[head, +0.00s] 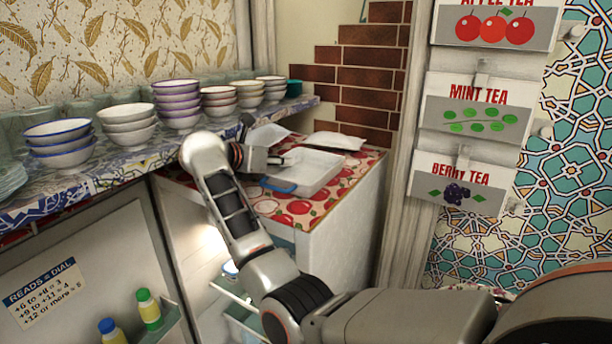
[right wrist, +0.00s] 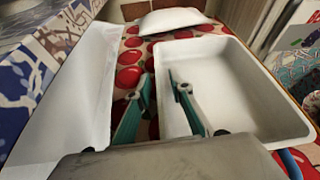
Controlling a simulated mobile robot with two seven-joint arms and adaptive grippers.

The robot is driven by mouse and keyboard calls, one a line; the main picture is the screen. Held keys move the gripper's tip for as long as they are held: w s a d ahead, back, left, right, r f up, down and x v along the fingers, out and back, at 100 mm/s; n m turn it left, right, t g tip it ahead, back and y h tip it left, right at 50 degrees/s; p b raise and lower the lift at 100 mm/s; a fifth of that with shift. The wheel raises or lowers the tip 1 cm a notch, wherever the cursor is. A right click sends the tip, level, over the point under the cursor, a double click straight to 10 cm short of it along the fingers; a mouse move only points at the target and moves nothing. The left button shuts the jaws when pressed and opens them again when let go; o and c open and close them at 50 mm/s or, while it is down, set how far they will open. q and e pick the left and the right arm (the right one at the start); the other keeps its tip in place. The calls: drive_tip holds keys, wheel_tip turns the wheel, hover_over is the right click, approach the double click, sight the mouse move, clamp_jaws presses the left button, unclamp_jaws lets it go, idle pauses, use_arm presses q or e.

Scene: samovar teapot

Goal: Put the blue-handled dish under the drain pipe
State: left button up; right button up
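The blue-handled dish (head: 312,168) is a white rectangular tray on the apple-patterned counter, with its blue handle (head: 278,185) at the near left corner. In the right wrist view the dish (right wrist: 235,85) is at right, and a bit of the blue handle (right wrist: 291,163) shows at the lower right. My right gripper (head: 276,159) is at the dish's left side. In the right wrist view its fingers (right wrist: 158,92) are apart, one over the cloth and one over the dish's inside, with the rim between them. My left gripper is not in view. I see no drain pipe.
Another white dish (right wrist: 62,100) lies left of the gripper. A white packet (head: 335,140) lies behind the dish. Stacked bowls (head: 180,103) stand on the patterned shelf (head: 150,153) at left. A brick wall (head: 365,75) rises behind, and tea signs hang at right.

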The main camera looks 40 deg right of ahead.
drive_tip(key=shift+a+r, duration=0.1)
clamp_jaws()
drive_tip(key=shift+r, duration=0.1)
